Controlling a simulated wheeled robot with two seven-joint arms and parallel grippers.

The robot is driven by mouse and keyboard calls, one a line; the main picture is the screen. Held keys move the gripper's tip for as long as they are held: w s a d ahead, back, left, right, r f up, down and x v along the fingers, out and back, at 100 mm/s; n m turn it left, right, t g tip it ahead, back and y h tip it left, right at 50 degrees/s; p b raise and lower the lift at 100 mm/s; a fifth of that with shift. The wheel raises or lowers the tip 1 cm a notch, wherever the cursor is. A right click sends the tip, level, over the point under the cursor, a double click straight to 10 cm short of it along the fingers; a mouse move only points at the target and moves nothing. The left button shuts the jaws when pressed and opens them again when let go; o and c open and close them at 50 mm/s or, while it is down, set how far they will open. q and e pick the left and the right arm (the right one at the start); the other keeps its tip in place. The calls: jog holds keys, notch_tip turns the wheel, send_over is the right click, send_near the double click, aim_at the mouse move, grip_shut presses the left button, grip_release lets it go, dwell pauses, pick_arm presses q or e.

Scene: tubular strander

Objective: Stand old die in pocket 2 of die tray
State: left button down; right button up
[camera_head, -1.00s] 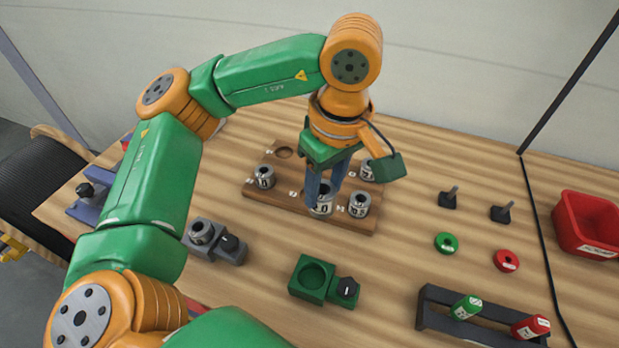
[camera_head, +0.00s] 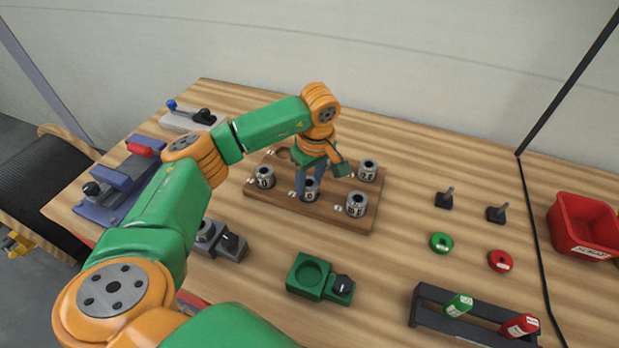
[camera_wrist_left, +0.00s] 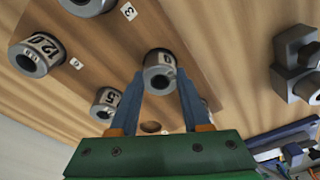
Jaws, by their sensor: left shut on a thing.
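The old die (camera_head: 310,190), a short grey cylinder with a white label, stands upright at the middle of the front row of the wooden die tray (camera_head: 330,217), beside the label that looks like 2. My left gripper (camera_head: 311,183) points down with its blue fingers shut on this die. In the left wrist view the same die (camera_wrist_left: 158,72) sits between the two fingertips. How deep it sits in the pocket is hard to tell. My right gripper is not in view.
Other dies stand in the tray to the left (camera_head: 264,177), right (camera_head: 356,204) and back right (camera_head: 368,171). The back left pocket (camera_wrist_left: 150,127) is empty. A green fixture (camera_head: 310,277), a black rack (camera_head: 470,318) and a red bin (camera_head: 583,228) lie apart from the tray.

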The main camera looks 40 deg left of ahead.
aim_at(313, 186)
pick_arm(q)
jog(key=shift+f, duration=0.15)
jog(key=c, duration=0.5)
grip_release()
jog(key=shift+c, duration=0.2)
jog(key=shift+o, duration=0.9)
jog(key=shift+d, duration=0.1)
jog(key=shift+r, duration=0.2)
jog(key=r, duration=0.2)
jog(key=r+b, duration=0.1)
jog(key=r, duration=0.3)
jog(key=shift+s+d+r+b, duration=0.1)
jog(key=shift+d+r+b, duration=0.2)
jog(key=shift+d+r, duration=0.1)
jog(key=r, duration=0.1)
jog(key=r+p, duration=0.1)
jog(key=r, duration=0.3)
jog(key=shift+s+d+r, duration=0.1)
jog(key=shift+s+d, duration=0.05)
jog(key=shift+d, duration=0.1)
jog(key=shift+p, duration=0.35)
